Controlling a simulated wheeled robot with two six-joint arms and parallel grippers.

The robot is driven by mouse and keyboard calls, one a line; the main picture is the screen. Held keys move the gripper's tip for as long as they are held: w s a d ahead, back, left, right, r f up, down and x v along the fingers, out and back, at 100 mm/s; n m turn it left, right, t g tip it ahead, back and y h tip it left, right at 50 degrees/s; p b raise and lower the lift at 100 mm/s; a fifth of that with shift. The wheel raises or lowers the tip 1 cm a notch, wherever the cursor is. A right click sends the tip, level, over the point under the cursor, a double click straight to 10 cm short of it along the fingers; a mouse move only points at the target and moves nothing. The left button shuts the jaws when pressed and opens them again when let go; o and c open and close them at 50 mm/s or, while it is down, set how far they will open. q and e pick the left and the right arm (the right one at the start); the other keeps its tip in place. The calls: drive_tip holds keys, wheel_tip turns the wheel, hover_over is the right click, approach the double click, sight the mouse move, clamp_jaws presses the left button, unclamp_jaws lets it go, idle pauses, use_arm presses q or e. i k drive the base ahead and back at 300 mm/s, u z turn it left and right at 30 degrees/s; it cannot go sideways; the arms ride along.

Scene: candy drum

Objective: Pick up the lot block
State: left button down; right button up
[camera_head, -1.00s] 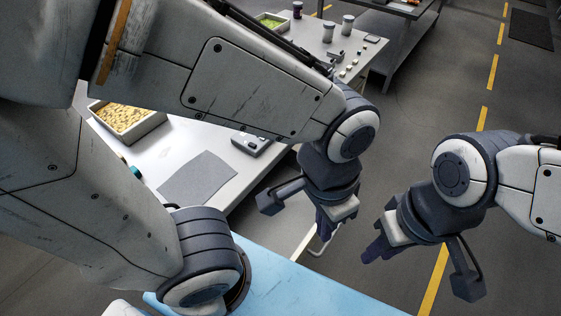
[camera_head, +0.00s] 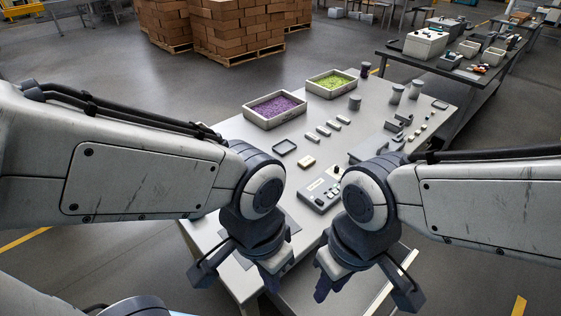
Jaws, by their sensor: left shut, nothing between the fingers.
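Several small blocks lie on the light grey table (camera_head: 383,93). A row of pale grey blocks (camera_head: 323,130) lies near the middle, and a cream-topped block (camera_head: 306,161) lies in front of them. I cannot tell which one is the lot block. My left gripper (camera_head: 270,281) is shut and empty, pointing down at the near end of the table, well short of the blocks. My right gripper (camera_head: 324,287) points down beside it, to the right. Its fingers are too dark and foreshortened to tell open from shut.
A tray of purple candy (camera_head: 272,122) and a tray of green candy (camera_head: 331,96) stand at the back. A small dark tray (camera_head: 284,147), a grey device with buttons (camera_head: 319,195) and lidded jars (camera_head: 397,94) share the table. Stacked cartons (camera_head: 238,27) stand behind.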

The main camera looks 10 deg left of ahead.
sight(307, 160)
drive_tip(key=u, duration=0.95)
drive_tip(key=k, duration=1.25)
drive_tip(key=u, duration=1.25)
drive_tip(key=i, duration=2.4)
drive_tip(key=z, duration=1.35)
drive_tip(key=i, duration=0.95)
drive_tip(key=z, duration=1.35)
drive_tip(key=i, duration=0.25)
